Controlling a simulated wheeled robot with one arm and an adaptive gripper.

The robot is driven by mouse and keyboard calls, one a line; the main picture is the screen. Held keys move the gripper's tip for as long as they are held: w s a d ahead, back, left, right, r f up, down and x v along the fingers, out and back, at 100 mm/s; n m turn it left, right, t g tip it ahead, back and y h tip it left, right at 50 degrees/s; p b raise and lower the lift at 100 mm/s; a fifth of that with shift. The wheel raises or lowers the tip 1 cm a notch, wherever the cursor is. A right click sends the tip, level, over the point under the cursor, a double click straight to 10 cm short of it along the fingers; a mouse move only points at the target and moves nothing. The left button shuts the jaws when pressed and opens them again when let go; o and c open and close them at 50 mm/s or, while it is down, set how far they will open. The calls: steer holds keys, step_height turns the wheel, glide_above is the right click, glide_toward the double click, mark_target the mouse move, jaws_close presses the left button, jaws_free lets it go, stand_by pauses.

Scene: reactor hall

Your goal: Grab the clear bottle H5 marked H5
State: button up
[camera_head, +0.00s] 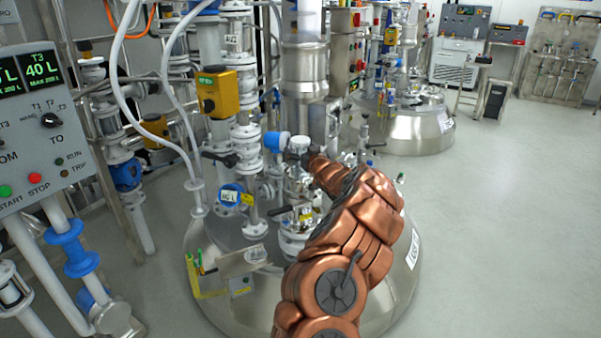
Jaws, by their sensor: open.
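I cannot make out a clear bottle marked H5 in the head view. My copper-coloured arm rises from the bottom middle and bends left over the near steel vessel (232,300). My gripper (312,157) is at its far end, small and dark against the fittings on the vessel lid. It is open, and I see nothing held in it. My arm hides part of the lid and the fittings behind it.
A control panel (30,130) with green displays and buttons stands at the left. Pipes, valves and a yellow actuator (217,92) crowd the space above the near vessel. A second steel vessel (410,132) stands behind. The grey floor (510,220) at the right is clear.

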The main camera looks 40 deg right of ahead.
steer(key=shift+c, duration=0.2)
jaws_close()
stand_by(0.6)
